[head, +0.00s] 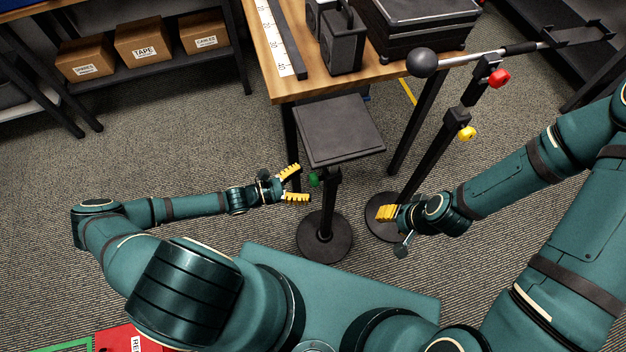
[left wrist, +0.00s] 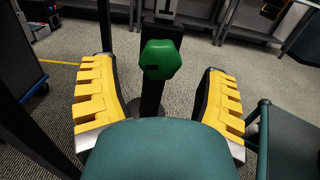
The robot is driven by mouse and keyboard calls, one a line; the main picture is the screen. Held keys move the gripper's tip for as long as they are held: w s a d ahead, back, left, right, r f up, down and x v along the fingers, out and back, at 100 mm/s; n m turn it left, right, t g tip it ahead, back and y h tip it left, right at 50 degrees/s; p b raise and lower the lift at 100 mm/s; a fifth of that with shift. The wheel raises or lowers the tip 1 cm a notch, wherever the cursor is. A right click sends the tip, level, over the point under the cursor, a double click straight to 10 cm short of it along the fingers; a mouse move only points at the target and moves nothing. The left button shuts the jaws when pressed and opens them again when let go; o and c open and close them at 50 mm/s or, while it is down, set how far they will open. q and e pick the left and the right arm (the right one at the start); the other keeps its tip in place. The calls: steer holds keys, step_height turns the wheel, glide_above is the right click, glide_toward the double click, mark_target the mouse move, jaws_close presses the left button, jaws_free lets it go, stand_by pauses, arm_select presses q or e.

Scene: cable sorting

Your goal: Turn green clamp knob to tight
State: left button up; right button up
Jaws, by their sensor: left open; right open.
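The green clamp knob (head: 313,180) sits on the left side of the dark stand's post, below a square black top plate (head: 340,128). In the left wrist view the green knob (left wrist: 160,60) is faceted and lies between and beyond my fingers. My left gripper (head: 294,183) is open beside the knob, with its yellow fingers pointing at it. In the left wrist view my left gripper (left wrist: 158,98) has one finger on each side, apart from the knob. My right gripper (head: 386,213) hangs near the second stand's round base; its fingers overlap in the head view.
A second stand with a yellow knob (head: 467,133) and a red knob (head: 499,79) carries a boom with a black ball (head: 421,63). A wooden table (head: 290,88) holds speakers and a black case. Boxes (head: 142,40) stand on a shelf at upper left.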

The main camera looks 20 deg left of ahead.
mark_target(313, 181)
arm_select(q)
steer(key=shift+x, duration=1.55)
steer(key=c, duration=1.2)
